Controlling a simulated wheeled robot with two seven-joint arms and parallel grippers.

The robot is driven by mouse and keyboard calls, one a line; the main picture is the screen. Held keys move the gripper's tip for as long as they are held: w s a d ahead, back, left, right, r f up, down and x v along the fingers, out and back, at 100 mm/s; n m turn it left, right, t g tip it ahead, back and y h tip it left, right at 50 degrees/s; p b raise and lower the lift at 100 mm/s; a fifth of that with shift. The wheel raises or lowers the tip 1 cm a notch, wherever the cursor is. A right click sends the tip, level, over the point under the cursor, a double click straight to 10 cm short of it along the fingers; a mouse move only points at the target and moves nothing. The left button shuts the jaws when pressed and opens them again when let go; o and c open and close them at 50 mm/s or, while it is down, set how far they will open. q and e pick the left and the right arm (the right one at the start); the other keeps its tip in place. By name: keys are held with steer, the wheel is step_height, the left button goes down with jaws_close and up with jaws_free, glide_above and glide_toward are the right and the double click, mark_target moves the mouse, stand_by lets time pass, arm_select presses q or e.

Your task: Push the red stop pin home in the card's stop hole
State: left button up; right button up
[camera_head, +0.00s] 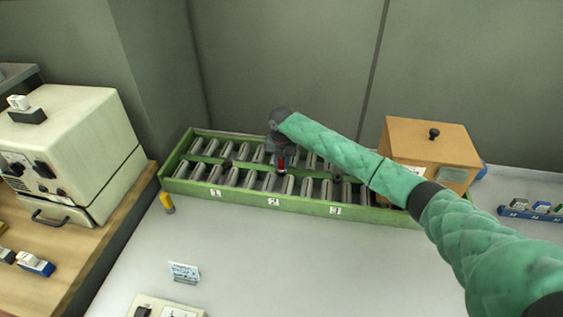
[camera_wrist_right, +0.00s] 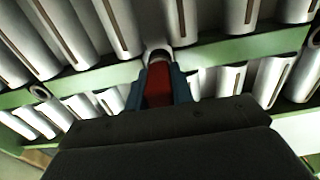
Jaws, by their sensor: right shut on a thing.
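The red stop pin (camera_head: 281,164) is held in my right gripper (camera_head: 281,155), over the long green frame (camera_head: 300,206) with rows of grey rollers. In the right wrist view the pin (camera_wrist_right: 158,84) sits between the two blue-grey fingers (camera_wrist_right: 159,88), which are shut on it. Its far end points at a pale round collar (camera_wrist_right: 157,54) on the green middle rail (camera_wrist_right: 215,52). The tip is hidden, so I cannot tell how deep it sits or whether it touches. My left gripper is not in view.
Dark round fittings (camera_head: 337,178) sit along the middle rail. A brown box (camera_head: 425,150) with a black knob stands at the right end. A yellow object (camera_head: 167,203) and a small card on a stand (camera_head: 184,272) are at the left. The table front is mostly clear.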

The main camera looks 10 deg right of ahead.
steer(key=o, duration=1.1)
steer(key=shift+c, duration=0.2)
steer(key=shift+r, duration=0.1)
step_height(320, 180, up, 6)
steer(key=b, duration=0.2)
steer(key=shift+r+b, duration=0.15)
steer(key=shift+b, duration=0.2)
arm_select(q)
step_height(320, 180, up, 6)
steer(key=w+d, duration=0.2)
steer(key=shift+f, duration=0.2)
arm_select(e)
steer(key=shift+r, duration=0.65)
